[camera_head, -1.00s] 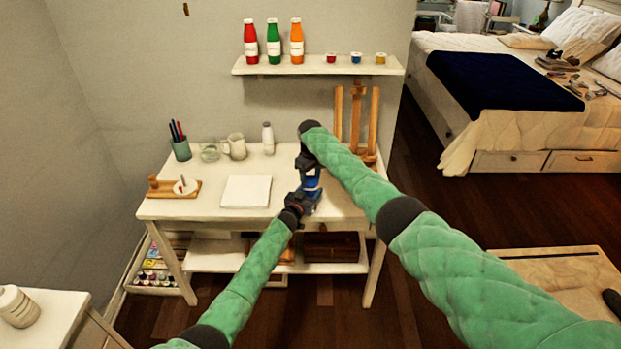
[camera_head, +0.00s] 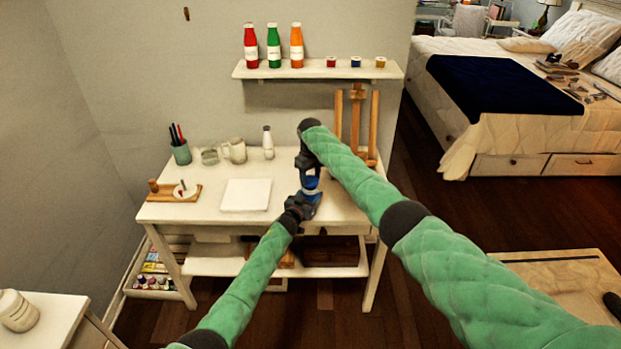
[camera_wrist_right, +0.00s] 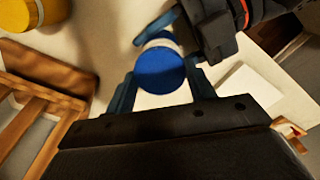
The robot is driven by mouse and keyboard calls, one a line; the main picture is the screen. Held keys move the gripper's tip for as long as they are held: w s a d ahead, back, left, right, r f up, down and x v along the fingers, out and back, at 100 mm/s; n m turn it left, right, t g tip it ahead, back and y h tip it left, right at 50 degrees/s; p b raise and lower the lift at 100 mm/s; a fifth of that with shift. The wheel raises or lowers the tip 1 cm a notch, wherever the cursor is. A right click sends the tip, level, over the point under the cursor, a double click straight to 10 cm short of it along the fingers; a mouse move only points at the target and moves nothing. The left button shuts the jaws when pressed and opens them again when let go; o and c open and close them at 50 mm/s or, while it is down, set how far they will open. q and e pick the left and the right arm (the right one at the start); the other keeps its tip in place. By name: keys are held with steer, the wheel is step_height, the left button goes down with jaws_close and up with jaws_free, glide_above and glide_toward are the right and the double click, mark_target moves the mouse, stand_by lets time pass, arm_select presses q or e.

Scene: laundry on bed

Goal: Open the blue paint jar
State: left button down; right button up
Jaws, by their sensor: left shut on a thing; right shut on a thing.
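The blue paint jar (camera_head: 311,183) is held above the white desk (camera_head: 210,211), between my two grippers. Its round blue lid (camera_wrist_right: 160,71) faces the right wrist camera, with a pale band of the jar (camera_wrist_right: 160,40) behind it. My right gripper (camera_head: 309,168) comes from above and is shut on the lid, one finger on each side. My left gripper (camera_head: 306,199) comes from below and is shut on the jar's body, which its fingers partly hide. I cannot tell whether the lid has loosened.
White paper (camera_head: 246,194) lies left of the grippers. A pen cup (camera_head: 181,154), mug (camera_head: 236,150) and white bottle (camera_head: 268,143) stand behind. A wooden easel (camera_head: 356,125) stands close at the right rear. The wall shelf (camera_head: 315,70) holds bottles and small jars.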

mark_target(310, 180)
steer(key=shift+r, duration=0.1)
steer(key=shift+r, duration=1.95)
arm_select(q)
steer(key=shift+c, duration=2.1)
jaws_free()
